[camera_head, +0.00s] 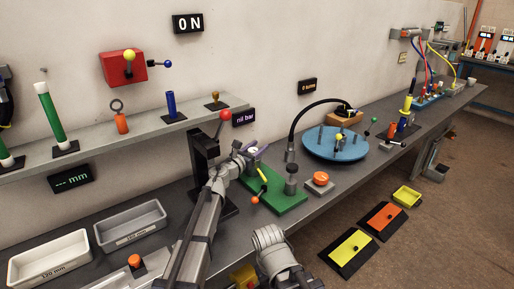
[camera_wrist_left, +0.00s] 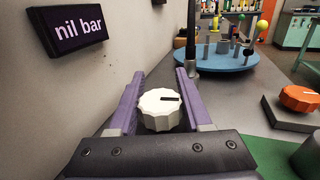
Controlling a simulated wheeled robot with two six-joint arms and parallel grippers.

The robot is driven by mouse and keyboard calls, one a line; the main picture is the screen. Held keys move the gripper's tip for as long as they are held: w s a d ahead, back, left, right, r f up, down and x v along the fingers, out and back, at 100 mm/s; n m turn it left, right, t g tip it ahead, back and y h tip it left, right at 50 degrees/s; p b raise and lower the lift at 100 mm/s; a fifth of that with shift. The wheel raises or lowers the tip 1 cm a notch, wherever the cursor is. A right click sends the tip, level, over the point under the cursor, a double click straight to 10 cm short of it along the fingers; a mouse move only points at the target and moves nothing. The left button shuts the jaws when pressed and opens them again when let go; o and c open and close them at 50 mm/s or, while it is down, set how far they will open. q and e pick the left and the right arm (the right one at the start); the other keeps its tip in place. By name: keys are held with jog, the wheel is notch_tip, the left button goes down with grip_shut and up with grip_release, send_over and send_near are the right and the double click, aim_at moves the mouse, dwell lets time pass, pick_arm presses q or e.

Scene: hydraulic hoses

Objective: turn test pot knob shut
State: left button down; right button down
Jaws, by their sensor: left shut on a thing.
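The white ribbed knob (camera_wrist_left: 160,108) sits between the two purple fingers of my left gripper (camera_wrist_left: 158,98) in the left wrist view. A dark mark on its top points right. The fingers are shut on its sides. In the head view my left gripper (camera_head: 246,150) reaches over the back of the green base plate (camera_head: 283,206), beside the yellow-and-orange lever (camera_head: 261,184). What lies under the knob is hidden by the gripper.
A "nil bar" display (camera_wrist_left: 79,28) hangs on the wall by the gripper. Grey (camera_head: 130,212) and white trays stand front left.

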pick_arm(q)
jog(key=shift+h, duration=0.3)
jog(key=shift+c, duration=1.7)
grip_release()
jog(key=shift+s, duration=0.15)
jog(key=v, duration=0.7)
jog(key=shift+s+a+r, duration=0.1)
jog(key=shift+s+a, duration=0.1)
jog(key=shift+a, duration=0.05)
